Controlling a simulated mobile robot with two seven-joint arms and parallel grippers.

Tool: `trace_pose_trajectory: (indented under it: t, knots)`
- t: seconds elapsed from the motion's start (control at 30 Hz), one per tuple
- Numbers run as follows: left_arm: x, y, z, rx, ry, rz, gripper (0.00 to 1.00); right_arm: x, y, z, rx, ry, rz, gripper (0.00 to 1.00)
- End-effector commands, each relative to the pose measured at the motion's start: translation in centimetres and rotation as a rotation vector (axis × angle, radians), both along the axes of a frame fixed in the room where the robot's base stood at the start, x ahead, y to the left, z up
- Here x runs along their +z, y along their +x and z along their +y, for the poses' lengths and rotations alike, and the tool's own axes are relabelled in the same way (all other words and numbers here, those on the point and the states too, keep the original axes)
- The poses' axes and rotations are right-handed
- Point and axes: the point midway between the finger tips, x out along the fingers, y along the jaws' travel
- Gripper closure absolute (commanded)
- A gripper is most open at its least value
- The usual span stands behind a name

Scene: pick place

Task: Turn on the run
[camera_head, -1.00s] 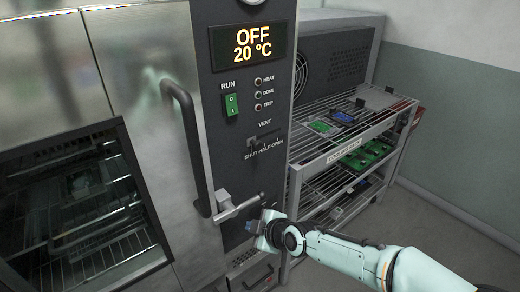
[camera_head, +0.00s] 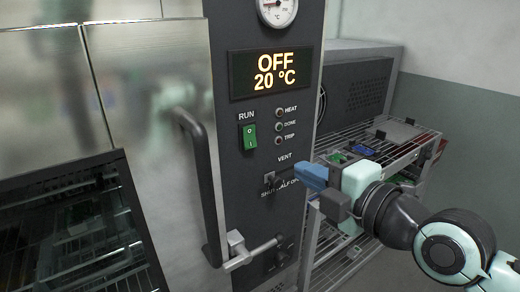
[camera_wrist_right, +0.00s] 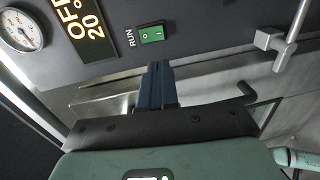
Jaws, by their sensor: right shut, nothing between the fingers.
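The green RUN switch (camera_head: 249,136) is on the dark control panel, left of the indicator lamps; it also shows in the right wrist view (camera_wrist_right: 152,34). The display (camera_head: 271,72) above it reads OFF and 20 °C. My right gripper (camera_head: 302,178), with blue fingers, is in front of the panel near the vent slider, below and right of the switch. In the right wrist view its shut, empty fingers point toward the switch, with a gap between. My left gripper is in neither view.
The oven door handle (camera_head: 205,180) stands out left of the panel. A latch lever (camera_head: 243,252) sticks out below. The vent slider (camera_head: 270,178) is close to my right fingers. A wire rack (camera_head: 400,150) with circuit boards stands at the right. A round gauge (camera_head: 278,10) is above.

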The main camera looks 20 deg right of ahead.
Motion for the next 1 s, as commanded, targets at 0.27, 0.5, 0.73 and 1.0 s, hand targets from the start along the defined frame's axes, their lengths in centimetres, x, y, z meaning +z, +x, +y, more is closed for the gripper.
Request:
trace_pose_trajectory:
  t: [0.27, 0.5, 0.73, 1.0]
  knots:
    - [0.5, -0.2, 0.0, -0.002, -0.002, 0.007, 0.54, -0.5, 3.4, 1.2, 0.001, 0.000, 0.004, 1.00]
    - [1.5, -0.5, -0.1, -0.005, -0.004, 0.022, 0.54, -1.1, 8.3, 3.0, 0.000, -0.001, 0.005, 1.00]
    - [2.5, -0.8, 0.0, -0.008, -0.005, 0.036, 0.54, -1.5, 11.7, 4.2, 0.000, 0.001, 0.003, 1.00]
    - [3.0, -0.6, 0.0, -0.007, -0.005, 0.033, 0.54, -1.7, 13.0, 4.7, 0.000, 0.002, 0.001, 1.00]
